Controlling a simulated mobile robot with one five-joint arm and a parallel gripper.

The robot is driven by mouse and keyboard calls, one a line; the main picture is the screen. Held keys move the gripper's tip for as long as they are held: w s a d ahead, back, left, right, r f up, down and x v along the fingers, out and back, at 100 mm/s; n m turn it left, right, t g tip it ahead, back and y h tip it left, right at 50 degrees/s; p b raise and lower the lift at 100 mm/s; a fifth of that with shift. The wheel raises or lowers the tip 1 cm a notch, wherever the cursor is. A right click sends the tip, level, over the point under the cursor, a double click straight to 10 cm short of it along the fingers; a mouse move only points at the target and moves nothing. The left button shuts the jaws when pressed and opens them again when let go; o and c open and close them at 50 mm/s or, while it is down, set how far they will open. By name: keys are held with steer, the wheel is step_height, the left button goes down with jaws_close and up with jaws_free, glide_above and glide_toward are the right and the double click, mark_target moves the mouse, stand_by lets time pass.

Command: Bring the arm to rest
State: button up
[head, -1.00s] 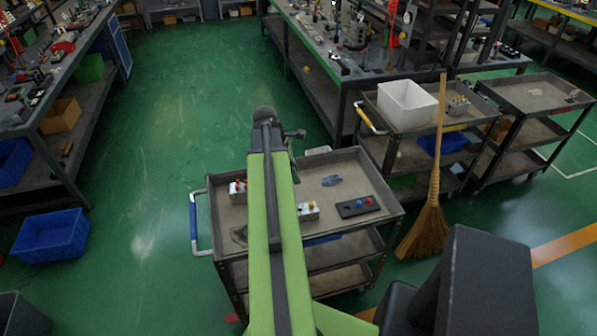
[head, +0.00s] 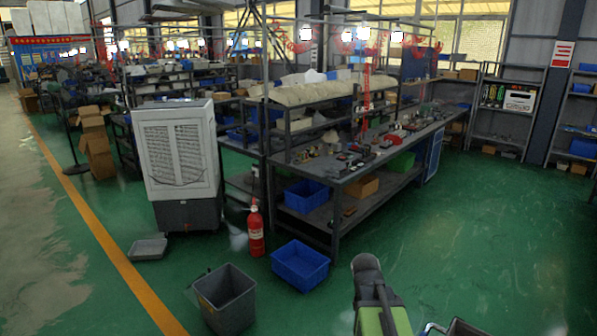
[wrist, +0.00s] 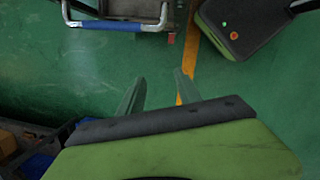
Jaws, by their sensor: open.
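My gripper (wrist: 159,77) shows in the wrist view as two thin fingers standing apart, with nothing between them and only green floor beyond. In the head view my green arm link (head: 380,312) rises at the bottom, right of centre; the gripper itself cannot be made out there. A cart with a blue-and-metal handle (wrist: 110,25) is at the top left of the wrist view, apart from the fingers. Only a corner of a cart (head: 464,328) shows at the bottom of the head view. No valve blocks can be made out now.
A grey bin (head: 226,300), a blue crate (head: 300,264) and a red fire extinguisher (head: 256,232) stand on the floor left of my arm. A white air cooler (head: 178,160) and a loaded workbench (head: 365,170) are behind them. Green floor (head: 490,240) is clear to the right.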

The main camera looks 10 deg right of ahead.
steer(key=s+a+m+y, duration=0.1)
steer(key=a+m+y, duration=0.1)
steer(key=a+m, duration=0.9)
steer(key=a, duration=0.3)
steer(key=shift+a+f, duration=0.2)
steer(key=shift+a, duration=0.1)
steer(key=shift+c, duration=0.5)
